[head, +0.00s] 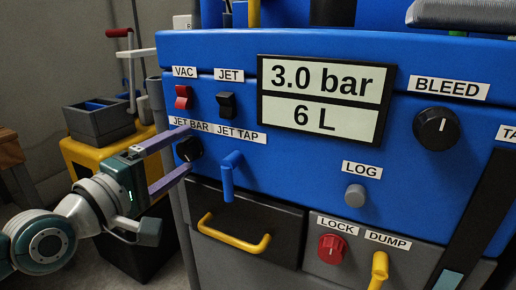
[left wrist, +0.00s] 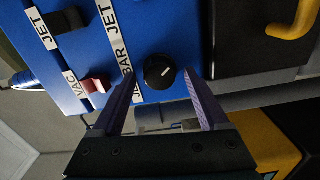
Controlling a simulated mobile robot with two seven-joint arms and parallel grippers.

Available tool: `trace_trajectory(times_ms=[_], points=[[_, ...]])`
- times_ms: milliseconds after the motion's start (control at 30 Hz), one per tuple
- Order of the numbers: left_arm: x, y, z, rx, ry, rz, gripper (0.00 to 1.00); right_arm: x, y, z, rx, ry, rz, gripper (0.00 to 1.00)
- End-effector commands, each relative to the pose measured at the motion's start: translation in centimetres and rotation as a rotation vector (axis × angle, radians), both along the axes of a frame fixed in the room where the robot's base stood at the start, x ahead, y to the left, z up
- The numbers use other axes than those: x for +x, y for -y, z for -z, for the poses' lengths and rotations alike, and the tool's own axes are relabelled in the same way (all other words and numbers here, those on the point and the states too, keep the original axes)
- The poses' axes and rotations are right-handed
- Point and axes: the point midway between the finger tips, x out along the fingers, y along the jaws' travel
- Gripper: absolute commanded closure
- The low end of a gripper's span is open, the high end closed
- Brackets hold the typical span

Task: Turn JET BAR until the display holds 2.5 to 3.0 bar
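The black JET BAR knob (head: 189,149) sits on the blue panel under its label, and it also shows in the left wrist view (left wrist: 160,71) with a white pointer mark. My left gripper (head: 183,152) is open, its purple fingers apart on either side of the knob. In the left wrist view the fingertips (left wrist: 158,75) reach the knob's sides with gaps; whether either touches it I cannot tell. The display (head: 322,97) reads 3.0 bar over 6 L. My right gripper is not in view.
The red VAC switch (head: 183,97) and black JET switch (head: 227,104) sit above the knob. The blue JET TAP lever (head: 229,175) is close to its right. A drawer with a yellow handle (head: 234,238) is below. The BLEED knob (head: 437,128) is far right.

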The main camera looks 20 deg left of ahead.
Motion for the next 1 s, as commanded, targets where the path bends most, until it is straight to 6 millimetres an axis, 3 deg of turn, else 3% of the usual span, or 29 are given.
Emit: trace_trajectory(times_ms=[333,733,1000], points=[[-0.8,-0.1,-0.1,0.000,-0.003,0.000,0.22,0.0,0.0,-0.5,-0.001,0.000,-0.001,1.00],[-8.1,-0.6,-0.2,0.001,-0.004,0.001,0.22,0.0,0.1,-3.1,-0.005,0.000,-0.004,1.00],[-9.9,-0.8,-0.1,0.000,0.001,0.000,0.22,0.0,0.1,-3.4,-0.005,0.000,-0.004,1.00]])
